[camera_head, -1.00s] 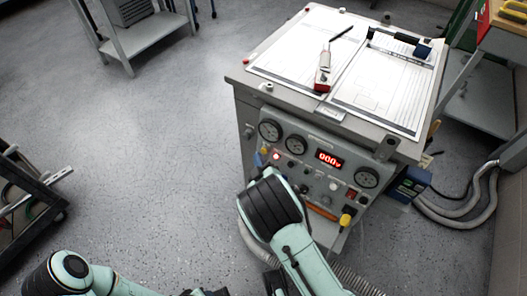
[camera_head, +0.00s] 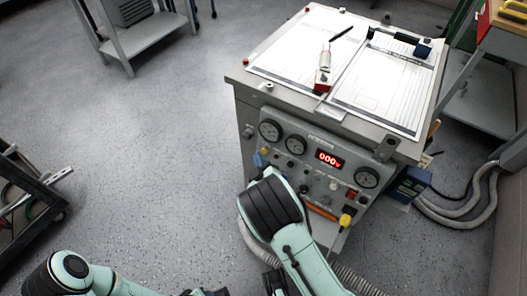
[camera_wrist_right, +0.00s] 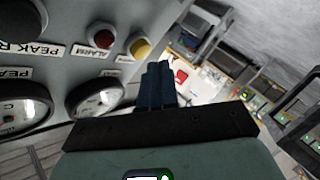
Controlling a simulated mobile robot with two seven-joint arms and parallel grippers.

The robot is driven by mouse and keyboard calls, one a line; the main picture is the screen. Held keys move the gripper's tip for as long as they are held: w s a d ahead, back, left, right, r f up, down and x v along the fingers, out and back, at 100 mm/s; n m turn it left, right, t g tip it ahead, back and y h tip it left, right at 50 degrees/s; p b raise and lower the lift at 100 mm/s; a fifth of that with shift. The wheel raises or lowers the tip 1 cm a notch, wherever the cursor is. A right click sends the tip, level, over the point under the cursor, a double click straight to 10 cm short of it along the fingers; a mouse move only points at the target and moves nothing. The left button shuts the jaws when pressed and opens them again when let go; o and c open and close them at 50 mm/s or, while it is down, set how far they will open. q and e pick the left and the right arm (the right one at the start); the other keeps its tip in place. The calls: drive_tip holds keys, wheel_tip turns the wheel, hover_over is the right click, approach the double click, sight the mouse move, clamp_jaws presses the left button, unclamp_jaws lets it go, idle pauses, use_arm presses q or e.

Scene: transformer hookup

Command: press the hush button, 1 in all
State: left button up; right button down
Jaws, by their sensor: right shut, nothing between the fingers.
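The hush button appears to be the yellow button (camera_wrist_right: 140,48) beside the red alarm lamp (camera_wrist_right: 101,36) in the right wrist view; its small label is too blurred to read. In the head view, the yellow button (camera_head: 265,151) is at the upper left of the panel, and the lamp (camera_head: 276,156) looks dark. My right gripper (camera_wrist_right: 156,68) is shut and empty, its blue fingertips close to the yellow button. I cannot tell whether they touch it. In the head view, the right gripper (camera_head: 258,160) is mostly hidden behind my arm.
The grey test cabinet (camera_head: 238,96) carries gauges, a red display (camera_head: 329,159) reading zeros and several knobs. Papers and a red-and-white tool (camera_head: 324,72) lie on top. A blue box (camera_head: 411,184) and grey hoses (camera_head: 455,215) are to the right.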

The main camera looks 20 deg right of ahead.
drive_tip(key=shift+w+d, duration=0.2)
drive_tip(key=shift+d, duration=0.1)
drive_tip(key=shift+w+d+f, duration=0.15)
drive_tip(key=shift+w+d, duration=0.1)
drive_tip(key=shift+d, duration=0.1)
idle(0.7)
idle(0.3)
drive_tip(key=shift+s+a, duration=0.5)
drive_tip(key=shift+a, duration=0.15)
drive_tip(key=shift+s+a+r+p, duration=0.35)
drive_tip(key=shift+s+a, duration=0.4)
drive_tip(key=shift+a, duration=0.25)
drive_tip(key=shift+s+a+r+p, duration=0.2)
drive_tip(key=shift+s+a+p, duration=0.2)
drive_tip(key=shift+s+a, duration=0.45)
drive_tip(key=shift+w+a, duration=0.1)
